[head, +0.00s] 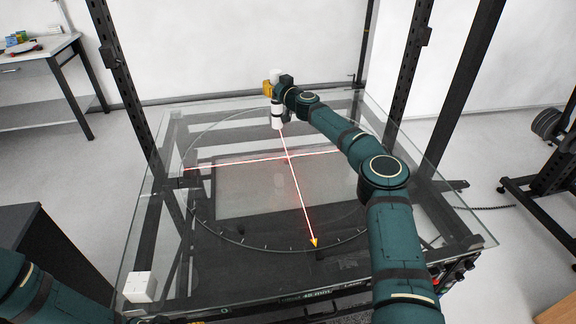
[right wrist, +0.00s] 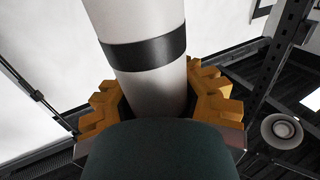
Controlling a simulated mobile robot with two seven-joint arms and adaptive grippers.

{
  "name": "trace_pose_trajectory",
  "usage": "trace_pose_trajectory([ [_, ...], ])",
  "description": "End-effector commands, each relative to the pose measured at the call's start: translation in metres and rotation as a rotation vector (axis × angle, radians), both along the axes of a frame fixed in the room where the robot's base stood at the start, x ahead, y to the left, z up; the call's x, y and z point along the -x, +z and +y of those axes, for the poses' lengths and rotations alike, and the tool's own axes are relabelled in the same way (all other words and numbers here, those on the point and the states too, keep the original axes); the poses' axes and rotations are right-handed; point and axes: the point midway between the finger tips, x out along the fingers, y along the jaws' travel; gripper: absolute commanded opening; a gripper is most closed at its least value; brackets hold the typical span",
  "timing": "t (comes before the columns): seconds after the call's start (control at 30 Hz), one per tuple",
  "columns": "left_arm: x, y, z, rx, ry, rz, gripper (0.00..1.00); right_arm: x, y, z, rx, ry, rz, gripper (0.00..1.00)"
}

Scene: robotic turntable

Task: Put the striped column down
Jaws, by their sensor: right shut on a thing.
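The striped column (head: 277,115) is a white cylinder with dark bands, upright near the far side of the glass turntable table. My right gripper (head: 272,89) is shut around its upper part. In the right wrist view, the column (right wrist: 150,82) with a black band rises between the orange fingers of the right gripper (right wrist: 158,100). I cannot tell whether the column's base touches the glass (head: 150,215). My left arm shows only at the lower left corner, and its gripper is out of view.
Red laser lines (head: 240,161) cross on the glass inside a ring marking, with an orange arrow tip (head: 314,242) near the front. A small white box (head: 139,287) sits at the front left corner. Dark uprights (head: 123,75) flank the table. The glass middle is clear.

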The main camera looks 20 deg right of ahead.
Motion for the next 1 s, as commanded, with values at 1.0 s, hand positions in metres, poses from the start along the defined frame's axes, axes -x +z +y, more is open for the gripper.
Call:
trace_pose_trajectory([
  [1.0, 0.004, -0.082, -0.003, -0.002, -0.015, 0.011, 0.63, 0.041, -0.068, -0.036, -0.004, -0.408, 0.001, 0.0],
])
